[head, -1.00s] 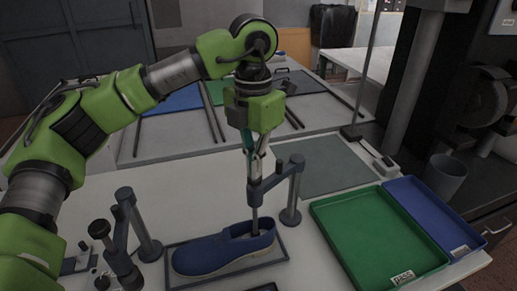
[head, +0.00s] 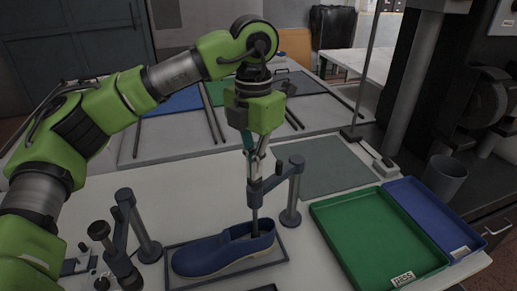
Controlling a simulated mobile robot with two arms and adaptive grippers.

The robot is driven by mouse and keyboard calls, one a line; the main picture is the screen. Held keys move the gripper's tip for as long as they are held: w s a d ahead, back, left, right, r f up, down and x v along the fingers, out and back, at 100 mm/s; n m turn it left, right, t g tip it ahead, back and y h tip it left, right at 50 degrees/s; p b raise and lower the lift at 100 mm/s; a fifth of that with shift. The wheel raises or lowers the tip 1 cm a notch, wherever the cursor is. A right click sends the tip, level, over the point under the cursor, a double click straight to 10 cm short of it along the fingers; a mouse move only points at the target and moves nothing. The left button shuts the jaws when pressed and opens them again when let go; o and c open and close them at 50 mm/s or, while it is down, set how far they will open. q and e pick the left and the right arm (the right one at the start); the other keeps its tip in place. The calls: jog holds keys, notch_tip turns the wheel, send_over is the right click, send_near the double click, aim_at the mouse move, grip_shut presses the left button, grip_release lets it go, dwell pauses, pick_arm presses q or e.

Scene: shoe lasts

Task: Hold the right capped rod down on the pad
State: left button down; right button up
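The right capped rod (head: 255,224) stands upright in the collar of a dark post-and-arm stand (head: 290,203). Its lower end goes into the opening of a blue slip-on shoe (head: 210,255). The shoe lies in a dark-framed tray (head: 285,254); the pad under the rod's foot is hidden inside the shoe. My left gripper (head: 254,176) points straight down, its fingertips close together at the top of the rod just above the collar. The cap is hidden by the fingers, and I cannot tell whether they grip it or only touch it. My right gripper is not in view.
A second stand (head: 146,236) with a black-knobbed rod (head: 99,230) is at the left. A green tray (head: 350,236) and a blue tray (head: 425,210) lie at the right. A grey-green mat (head: 320,167) lies behind the right stand. White table surface is free behind the shoe.

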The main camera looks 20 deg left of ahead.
pick_arm(q)
notch_tip(320, 180, up, 10)
jog(key=p, duration=0.6)
jog(key=shift+f, duration=0.2)
jog(key=shift+f, duration=0.1)
dwell(0.4)
